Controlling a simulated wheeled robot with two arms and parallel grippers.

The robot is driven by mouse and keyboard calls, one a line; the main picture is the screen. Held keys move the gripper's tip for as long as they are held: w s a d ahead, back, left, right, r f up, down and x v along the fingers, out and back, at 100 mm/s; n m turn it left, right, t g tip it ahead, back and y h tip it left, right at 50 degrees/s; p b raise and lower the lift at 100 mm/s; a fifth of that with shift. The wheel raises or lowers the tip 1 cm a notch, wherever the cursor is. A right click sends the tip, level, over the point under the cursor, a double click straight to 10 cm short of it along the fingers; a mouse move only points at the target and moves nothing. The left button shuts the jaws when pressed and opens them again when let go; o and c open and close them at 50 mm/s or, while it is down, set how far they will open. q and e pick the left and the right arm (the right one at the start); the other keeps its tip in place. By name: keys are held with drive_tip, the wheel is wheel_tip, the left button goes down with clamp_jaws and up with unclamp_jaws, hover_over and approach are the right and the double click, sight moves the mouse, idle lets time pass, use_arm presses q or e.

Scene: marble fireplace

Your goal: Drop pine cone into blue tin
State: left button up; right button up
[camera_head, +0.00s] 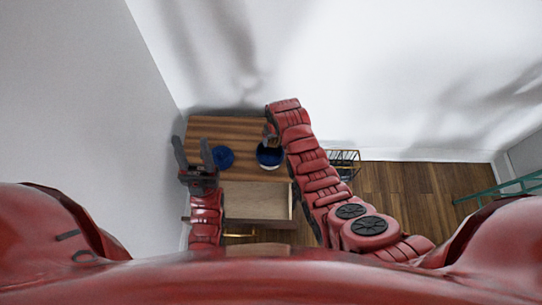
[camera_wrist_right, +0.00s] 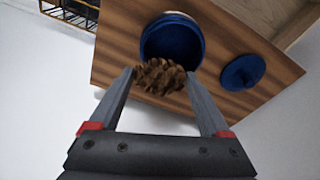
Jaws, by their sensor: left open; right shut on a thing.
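My right gripper (camera_wrist_right: 160,75) is shut on a brown pine cone (camera_wrist_right: 158,83), held between its fingertips. In the right wrist view the pine cone overlaps the near rim of the open blue tin (camera_wrist_right: 190,41). The tin (camera_head: 269,155) stands on the right part of a wooden cabinet top, with the right gripper (camera_head: 270,135) over its far side; the pine cone is hard to make out there. The round blue lid (camera_head: 223,157) lies apart, left of the tin; it also shows in the wrist view (camera_wrist_right: 243,72). My left gripper (camera_head: 192,152) is open and empty at the cabinet's left edge.
The wooden cabinet top (camera_head: 215,128) has an open drawer (camera_head: 255,200) at its near side. A wire basket (camera_head: 345,160) stands right of the cabinet. A green rack (camera_head: 500,190) is at the far right. White walls lie behind and left.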

drive_tip(key=o, duration=1.1)
drive_tip(key=shift+o, duration=0.2)
drive_tip(key=r, duration=0.3)
drive_tip(key=s+r+b, duration=0.1)
drive_tip(key=r, duration=0.5)
drive_tip(key=shift+s+d, duration=0.15)
drive_tip(key=shift+d, duration=0.1)
wheel_tip(320, 180, up, 8)
drive_tip(key=s+p, duration=0.1)
drive_tip(key=p, duration=0.6)
drive_tip(key=shift+d, duration=0.2)
drive_tip(key=shift+s, duration=0.1)
